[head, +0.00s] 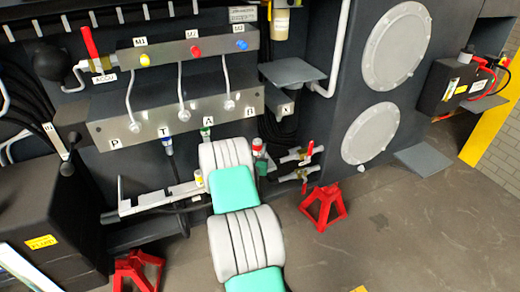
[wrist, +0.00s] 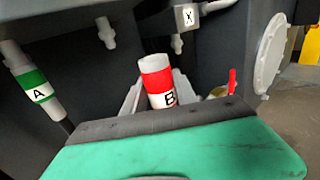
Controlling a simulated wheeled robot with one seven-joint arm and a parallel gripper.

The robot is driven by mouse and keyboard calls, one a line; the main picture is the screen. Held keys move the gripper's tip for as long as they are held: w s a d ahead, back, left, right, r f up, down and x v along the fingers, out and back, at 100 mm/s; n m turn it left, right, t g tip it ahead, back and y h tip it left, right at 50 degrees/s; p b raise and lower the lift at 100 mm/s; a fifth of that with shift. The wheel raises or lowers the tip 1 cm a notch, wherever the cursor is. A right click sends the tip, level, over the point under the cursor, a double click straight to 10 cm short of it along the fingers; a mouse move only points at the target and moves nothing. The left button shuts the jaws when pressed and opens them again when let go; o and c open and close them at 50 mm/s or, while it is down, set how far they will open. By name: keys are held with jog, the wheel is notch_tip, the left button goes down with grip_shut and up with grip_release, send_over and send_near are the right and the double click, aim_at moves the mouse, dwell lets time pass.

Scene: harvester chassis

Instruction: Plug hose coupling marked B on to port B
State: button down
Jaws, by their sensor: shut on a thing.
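The hose coupling marked B (wrist: 158,75), white with a red band, is held upright with a slight tilt between the pale fingers of my gripper (wrist: 158,98) in the wrist view. In the head view, the coupling (head: 257,146) shows just right of my arm, which hides most of my gripper. Its upper end is free and apart from any port. A bare port stub (wrist: 106,34), apparently port B, hangs above and left of it.
The green-banded coupling A (wrist: 36,85) hangs left of the stub. A block marked X (wrist: 188,16) with a stub below it is at upper right. Red-handled valves (head: 305,155) and a red stand (head: 325,203) are right of my arm.

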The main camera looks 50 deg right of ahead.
jog(key=shift+w+a+r, duration=0.15)
jog(key=shift+w+a, duration=0.25)
jog(key=shift+a, duration=0.05)
jog(key=shift+s+d+f+b, duration=0.2)
jog(key=shift+f+b, duration=0.25)
jog(key=shift+f, duration=0.25)
jog(key=shift+s+d+f+b, duration=0.1)
jog(key=shift+d+f+b, duration=0.05)
jog(key=shift+f+b, duration=0.4)
jog(key=shift+w, duration=0.1)
jog(key=shift+w+d, duration=0.15)
jog(key=shift+w, duration=0.15)
jog(key=w+d+b, duration=0.3)
jog(key=w+b, duration=0.1)
jog(key=w, duration=0.3)
jog(key=w+d+b, duration=0.3)
jog(key=w+d, duration=0.1)
jog(key=w, duration=0.3)
jog(key=shift+b, duration=0.4)
jog(key=shift+w+r, duration=0.1)
